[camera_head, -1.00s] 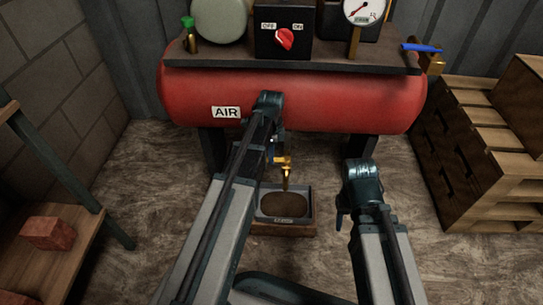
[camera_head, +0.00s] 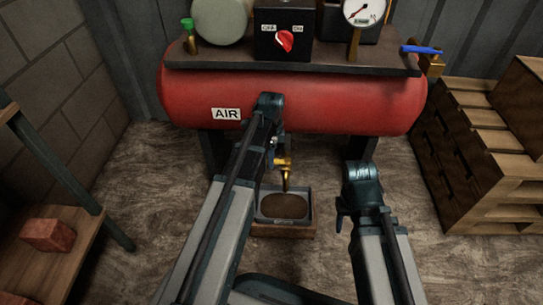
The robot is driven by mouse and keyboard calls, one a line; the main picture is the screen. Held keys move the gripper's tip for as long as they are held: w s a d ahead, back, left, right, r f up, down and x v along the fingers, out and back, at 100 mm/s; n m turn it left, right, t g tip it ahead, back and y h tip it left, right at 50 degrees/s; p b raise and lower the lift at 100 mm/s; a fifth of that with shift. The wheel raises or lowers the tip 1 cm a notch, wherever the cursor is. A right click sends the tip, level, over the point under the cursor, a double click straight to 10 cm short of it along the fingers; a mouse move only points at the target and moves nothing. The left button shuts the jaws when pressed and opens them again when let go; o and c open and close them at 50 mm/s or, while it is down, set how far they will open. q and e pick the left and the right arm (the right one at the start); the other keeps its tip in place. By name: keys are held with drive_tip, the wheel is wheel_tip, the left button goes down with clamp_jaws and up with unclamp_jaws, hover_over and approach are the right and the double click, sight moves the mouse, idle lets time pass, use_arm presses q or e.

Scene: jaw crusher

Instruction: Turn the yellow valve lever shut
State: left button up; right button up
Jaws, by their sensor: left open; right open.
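The brass-yellow drain valve (camera_head: 285,163) hangs under the red air tank, with its spout pointing down over a small tray. Its lever cannot be told clearly from the body, as my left arm and gripper cover the left side. My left gripper (camera_head: 275,148) is open. It points down just below the tank, close beside the top of the valve and mostly hidden behind its own wrist. I cannot tell whether it touches the lever. My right gripper (camera_head: 343,214) is open and empty, low and to the right of the tray, away from the valve.
The red air tank (camera_head: 330,103) carries a switch box (camera_head: 284,41), a gauge (camera_head: 365,10) and a blue-handled valve (camera_head: 421,49). The drain tray (camera_head: 308,205) sits below the valve. Wooden pallets (camera_head: 478,150) stand right, a shelf with a brick (camera_head: 47,235) left.

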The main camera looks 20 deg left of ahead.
use_arm(q)
wheel_tip(320, 180, up, 14)
drive_tip(key=p, duration=1.4)
drive_tip(key=shift+f, duration=0.1)
